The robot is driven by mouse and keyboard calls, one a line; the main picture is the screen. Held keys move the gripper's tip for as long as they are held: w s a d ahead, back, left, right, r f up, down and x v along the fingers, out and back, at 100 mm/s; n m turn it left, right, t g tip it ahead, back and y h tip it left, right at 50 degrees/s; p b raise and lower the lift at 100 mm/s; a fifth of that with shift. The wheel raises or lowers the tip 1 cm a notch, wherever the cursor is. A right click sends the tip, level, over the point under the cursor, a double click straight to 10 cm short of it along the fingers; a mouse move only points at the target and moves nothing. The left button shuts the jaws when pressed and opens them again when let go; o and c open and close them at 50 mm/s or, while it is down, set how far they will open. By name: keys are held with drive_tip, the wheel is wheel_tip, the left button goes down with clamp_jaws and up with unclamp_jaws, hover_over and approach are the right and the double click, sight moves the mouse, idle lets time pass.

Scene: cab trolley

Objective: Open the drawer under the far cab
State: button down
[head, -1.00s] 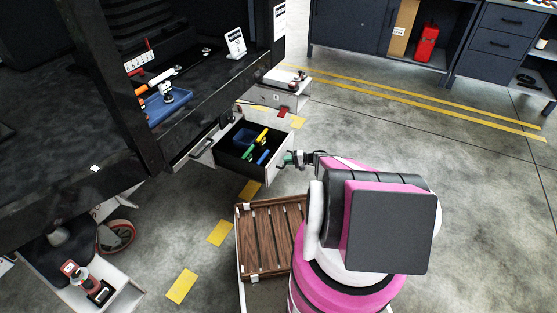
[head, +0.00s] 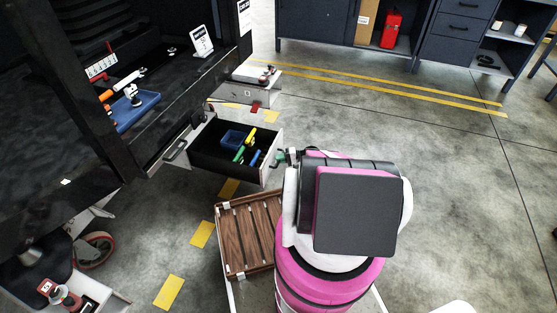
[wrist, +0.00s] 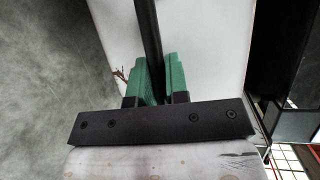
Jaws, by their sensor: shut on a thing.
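A drawer (head: 273,160) with a pale front panel and dark inside stands open below the dark cab frame (head: 130,130) in the head view. My gripper (head: 284,157) is at the outer face of the drawer front, partly hidden by my arm. In the wrist view, its green fingers (wrist: 156,75) are shut on a dark bar handle (wrist: 148,28) in front of a pale panel. The handle is hidden in the head view.
A pale box-like part (head: 246,93) stands behind the drawer. Dark cabinets (head: 455,35) line the back. The floor to the right is clear.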

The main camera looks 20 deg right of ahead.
drive_tip(key=c, duration=1.1)
unclamp_jaws()
drive_tip(key=shift+d, duration=0.1)
drive_tip(key=v, duration=1)
drive_tip(key=shift+s+d+r, duration=0.1)
drive_tip(key=shift+d, duration=0.2)
